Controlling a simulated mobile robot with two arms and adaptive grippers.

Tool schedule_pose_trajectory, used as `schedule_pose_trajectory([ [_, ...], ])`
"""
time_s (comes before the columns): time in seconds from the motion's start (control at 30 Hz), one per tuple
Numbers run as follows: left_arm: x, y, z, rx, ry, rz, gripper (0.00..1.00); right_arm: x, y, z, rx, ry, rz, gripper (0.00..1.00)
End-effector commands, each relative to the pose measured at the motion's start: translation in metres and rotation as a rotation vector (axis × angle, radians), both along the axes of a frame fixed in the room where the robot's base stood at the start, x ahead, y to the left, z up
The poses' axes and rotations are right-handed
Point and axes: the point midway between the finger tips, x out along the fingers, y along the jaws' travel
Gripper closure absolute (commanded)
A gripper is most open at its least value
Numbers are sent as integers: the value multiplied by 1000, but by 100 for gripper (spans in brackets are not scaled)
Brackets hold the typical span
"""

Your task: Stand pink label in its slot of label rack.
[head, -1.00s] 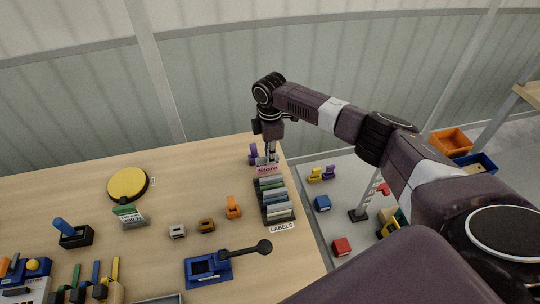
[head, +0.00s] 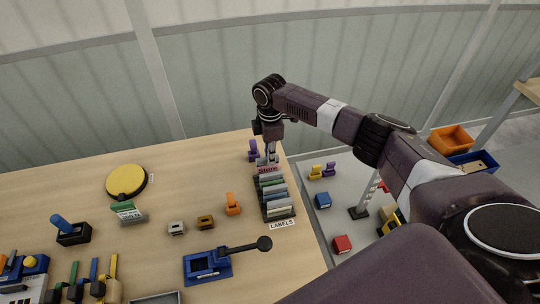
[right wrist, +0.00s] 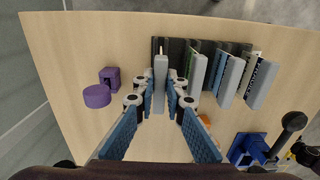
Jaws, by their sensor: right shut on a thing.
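The pink label (head: 268,170) stands at the far end of the dark label rack (head: 262,213), near the table's back right corner. My right gripper (head: 270,157) is above it and shut on its top. In the right wrist view the label shows edge-on as a grey strip (right wrist: 160,82) between the blue finger pads, at the rack's end (right wrist: 156,45). It looks upright, with its lower part in or against the rack; I cannot tell how deep it sits. Several other labels stand in the rack beside it. My left gripper is not in view.
A purple piece (head: 253,151) stands just left of the gripper. An orange piece (head: 233,204) and a blue device with a black-knobbed lever (head: 208,265) are left of the rack. The table's right edge runs close beside the rack.

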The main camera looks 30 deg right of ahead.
Motion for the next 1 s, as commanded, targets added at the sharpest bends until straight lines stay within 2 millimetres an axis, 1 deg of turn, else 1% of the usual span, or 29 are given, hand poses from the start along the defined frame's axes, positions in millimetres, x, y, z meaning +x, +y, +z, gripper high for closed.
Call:
schedule_pose_trajectory([
  [0.7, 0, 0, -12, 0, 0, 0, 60, 0, 1, -19, 0, 1, 0, 100],
  [0.73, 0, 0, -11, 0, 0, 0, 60, 0, 1, -19, 1, 0, 0, 88],
  [0.9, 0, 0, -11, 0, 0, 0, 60, 0, 0, -18, 0, 0, 0, 69],
  [1.0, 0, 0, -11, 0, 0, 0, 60, 0, 0, -18, 0, 0, 0, 69],
])
